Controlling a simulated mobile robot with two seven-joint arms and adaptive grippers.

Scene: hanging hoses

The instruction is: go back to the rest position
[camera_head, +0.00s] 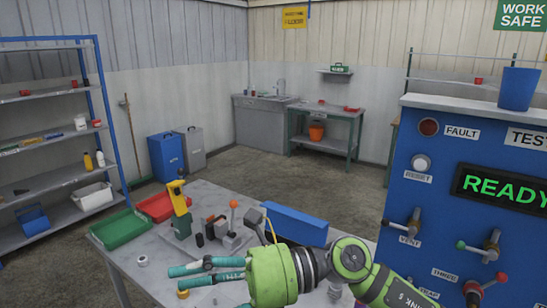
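My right gripper (176,278) reaches in from the lower right on a green and black arm. Its two teal fingers point left, low over the grey workbench (135,262). A gap shows between the fingers, with nothing seen held in it; the gripper looks open. My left gripper and arm are not in view. No hose can be made out clearly.
The blue test panel (440,215) with valve handles and a READY display stands close on the right. The bench holds a green tray (120,228), a red tray (158,206), a yellow-handled tool (179,200) and a blue block (296,224). Open floor lies behind.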

